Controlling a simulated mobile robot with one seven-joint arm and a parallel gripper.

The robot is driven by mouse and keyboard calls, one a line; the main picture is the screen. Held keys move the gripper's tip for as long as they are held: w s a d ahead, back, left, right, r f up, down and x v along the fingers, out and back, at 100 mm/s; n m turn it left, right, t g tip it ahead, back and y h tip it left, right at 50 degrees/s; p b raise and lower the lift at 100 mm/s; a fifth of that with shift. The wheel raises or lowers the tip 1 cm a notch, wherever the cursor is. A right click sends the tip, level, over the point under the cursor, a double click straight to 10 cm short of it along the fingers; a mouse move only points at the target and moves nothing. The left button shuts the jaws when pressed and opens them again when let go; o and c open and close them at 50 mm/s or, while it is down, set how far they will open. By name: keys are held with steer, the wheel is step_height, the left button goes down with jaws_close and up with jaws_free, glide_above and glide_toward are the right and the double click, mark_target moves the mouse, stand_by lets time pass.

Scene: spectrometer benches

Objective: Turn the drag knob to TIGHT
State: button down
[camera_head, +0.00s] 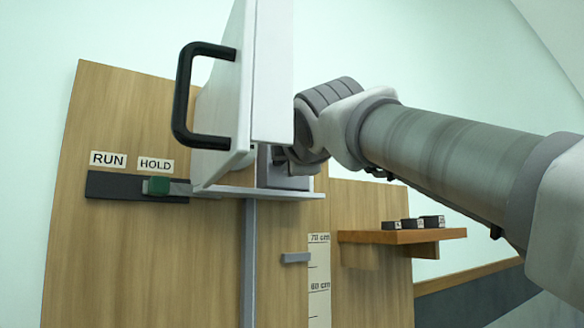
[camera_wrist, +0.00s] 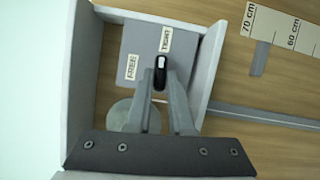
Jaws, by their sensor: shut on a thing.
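The drag knob (camera_wrist: 160,75) is a small black knob with a white mark, on a grey block (camera_wrist: 146,48) inside a white housing. In the wrist view its mark points up the picture, towards the TIGHT label (camera_wrist: 166,39). A second label (camera_wrist: 131,67), too blurred to read surely, is to the knob's left. My gripper (camera_wrist: 161,88) is shut on the knob, one finger on each side of it. In the head view the white housing (camera_head: 272,75) hides the knob and my fingertips.
The housing carries a black handle (camera_head: 184,95) and sits by a vertical grey rail (camera_head: 248,265) on a wooden board. A height scale (camera_head: 319,280) and a wooden shelf (camera_head: 400,237) with small dark blocks are to the right.

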steer(key=shift+m, duration=0.5)
steer(key=c, duration=0.8)
jaws_free()
steer(key=b+v, duration=0.4)
steer(key=v, duration=1.3)
steer(key=shift+s+r+b, duration=0.2)
steer(key=shift+r+b, duration=0.1)
steer(key=shift+r, duration=0.1)
